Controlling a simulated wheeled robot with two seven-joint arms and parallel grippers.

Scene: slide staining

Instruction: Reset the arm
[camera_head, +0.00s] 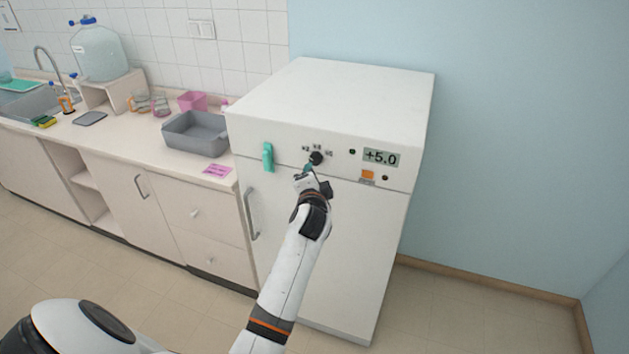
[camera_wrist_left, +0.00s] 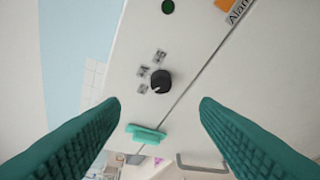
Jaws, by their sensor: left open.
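My left gripper (camera_head: 309,169) is at the upper front of a white fridge-like cabinet (camera_head: 345,85), just below a black knob (camera_head: 316,158). In the left wrist view the gripper (camera_wrist_left: 160,104) has its two teal fingers wide apart, with nothing between them. The knob (camera_wrist_left: 161,80) shows beyond the fingertips, apart from them, with small labels beside it. A teal handle (camera_head: 267,157) sits left of the knob; it also shows in the left wrist view (camera_wrist_left: 146,133). My right gripper is not in view.
The cabinet's display (camera_head: 381,158) reads +5.0, above an orange button (camera_head: 368,175). A vertical door handle (camera_head: 250,215) is on the left. The counter (camera_head: 135,125) carries a grey tub (camera_head: 195,133) and a pink note (camera_head: 217,170). Floor (camera_head: 470,310) at right is clear.

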